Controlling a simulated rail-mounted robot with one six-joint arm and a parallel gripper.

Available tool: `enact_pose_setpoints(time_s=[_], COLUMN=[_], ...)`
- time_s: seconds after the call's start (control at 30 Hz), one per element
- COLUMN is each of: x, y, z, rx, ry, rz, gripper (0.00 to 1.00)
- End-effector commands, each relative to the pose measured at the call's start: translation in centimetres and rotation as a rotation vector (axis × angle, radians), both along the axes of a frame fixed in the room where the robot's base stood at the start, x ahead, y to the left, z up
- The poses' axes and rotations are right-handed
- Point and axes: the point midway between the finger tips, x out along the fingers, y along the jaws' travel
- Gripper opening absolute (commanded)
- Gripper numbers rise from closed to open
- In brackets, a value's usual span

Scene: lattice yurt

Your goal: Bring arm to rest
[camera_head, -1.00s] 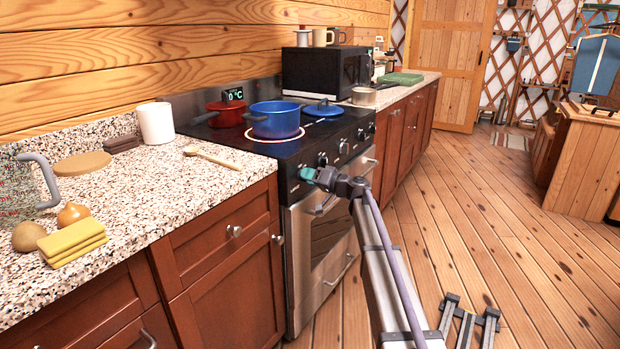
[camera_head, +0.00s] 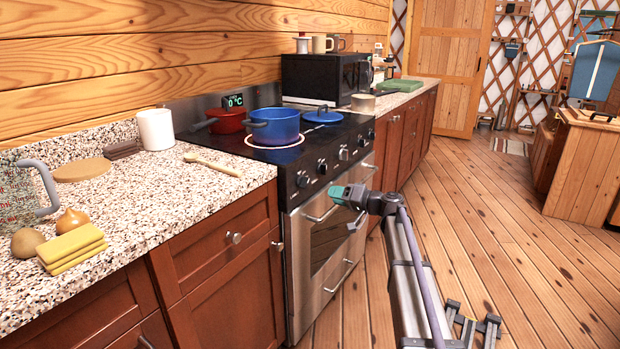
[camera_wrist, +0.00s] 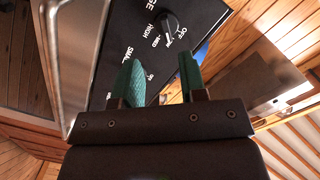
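My gripper (camera_head: 342,195) is in front of the stove (camera_head: 318,225), a little below the knob row in the head view, at the end of my arm. In the wrist view my gripper (camera_wrist: 160,75) has its two green fingers apart with nothing between them. Beyond them is the stove's black control panel (camera_wrist: 120,40) with a knob (camera_wrist: 169,25) and printed labels. No object is held.
A blue pot (camera_head: 274,127) stands on a glowing burner ring, with a red pan (camera_head: 229,121) behind and a blue lid (camera_head: 323,116) to the right. Granite counter (camera_head: 180,190) fills the left. The wooden floor (camera_head: 480,210) at the right is largely clear.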

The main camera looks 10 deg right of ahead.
Motion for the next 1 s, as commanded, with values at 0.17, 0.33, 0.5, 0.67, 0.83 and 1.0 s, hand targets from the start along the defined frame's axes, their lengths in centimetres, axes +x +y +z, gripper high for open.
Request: enact_pose_setpoints(time_s=[0.17, 0.33, 0.5, 0.67, 0.83, 1.0], x=[-11.5, -24.7, -35.8, -40.9, -40.4, -40.4], y=[3.5, 5.6, 5.6, 8.3, 7.9, 7.9], z=[-7.6, -13.7, -15.8, -13.6, -6.4, 1.7], rx=[-0.285, -0.652, -0.983, -1.164, -1.156, -1.157], ry=[0.407, 0.781, 0.979, 0.956, 0.960, 0.959], rz=[0.085, 0.061, -0.022, 0.010, 0.004, 0.004], gripper=[0.39, 0.39, 0.39, 0.39, 0.39, 0.39])
